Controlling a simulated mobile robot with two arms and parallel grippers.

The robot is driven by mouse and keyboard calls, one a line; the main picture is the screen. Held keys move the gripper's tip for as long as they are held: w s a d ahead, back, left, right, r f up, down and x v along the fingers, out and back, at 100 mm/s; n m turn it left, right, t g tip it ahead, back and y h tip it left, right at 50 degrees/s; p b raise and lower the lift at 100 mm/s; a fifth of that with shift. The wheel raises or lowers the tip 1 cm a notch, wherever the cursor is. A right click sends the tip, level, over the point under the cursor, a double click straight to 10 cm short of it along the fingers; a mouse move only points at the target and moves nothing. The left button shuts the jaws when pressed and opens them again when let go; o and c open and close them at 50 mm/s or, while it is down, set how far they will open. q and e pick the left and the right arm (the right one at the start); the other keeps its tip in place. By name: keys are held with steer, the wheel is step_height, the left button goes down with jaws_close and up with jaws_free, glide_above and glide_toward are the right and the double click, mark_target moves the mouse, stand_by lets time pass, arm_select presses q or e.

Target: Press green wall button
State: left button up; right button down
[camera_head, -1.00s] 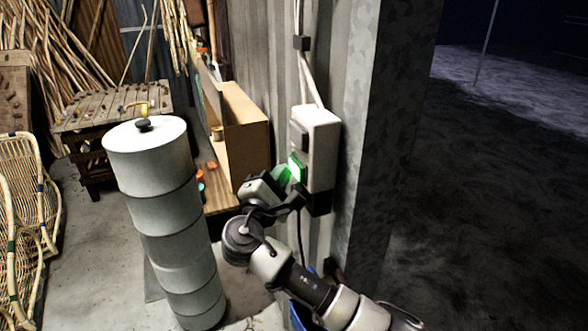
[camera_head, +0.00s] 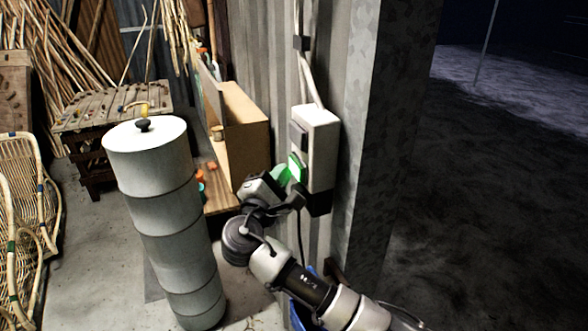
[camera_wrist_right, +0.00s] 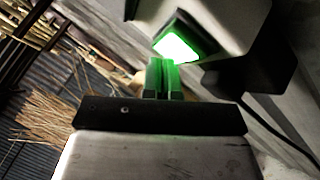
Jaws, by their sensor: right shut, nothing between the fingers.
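The green wall button (camera_head: 297,167) glows on the side of a pale switch box (camera_head: 322,140) fixed to the corrugated metal wall. In the right wrist view the lit green button (camera_wrist_right: 178,46) is just beyond my fingertips. My right gripper (camera_head: 284,175) is shut and empty, with its tips at the button's face. Its fingers (camera_wrist_right: 162,68) are lit green in the wrist view. The tips look touching or very close to the button; I cannot tell which. My left gripper is not in view.
A tall grey metal cylinder (camera_head: 165,220) with a lid stands left of my right arm. An open cardboard box (camera_head: 246,140) sits on a bench behind. A wooden table (camera_head: 110,112) and rattan chairs (camera_head: 22,190) are at the left. A metal post (camera_head: 385,120) rises right of the switch box.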

stand_by(0.3)
steer(key=shift+w+d, duration=0.15)
steer(key=shift+d, duration=0.25)
steer(key=shift+a, duration=0.4)
stand_by(0.3)
steer(key=shift+s+a+b, duration=0.35)
steer(key=shift+a, duration=0.6)
steer(key=shift+s+a+b, duration=0.35)
steer(key=shift+a, duration=0.55)
steer(key=shift+s+a+b, duration=0.35)
steer(key=shift+a, duration=0.6)
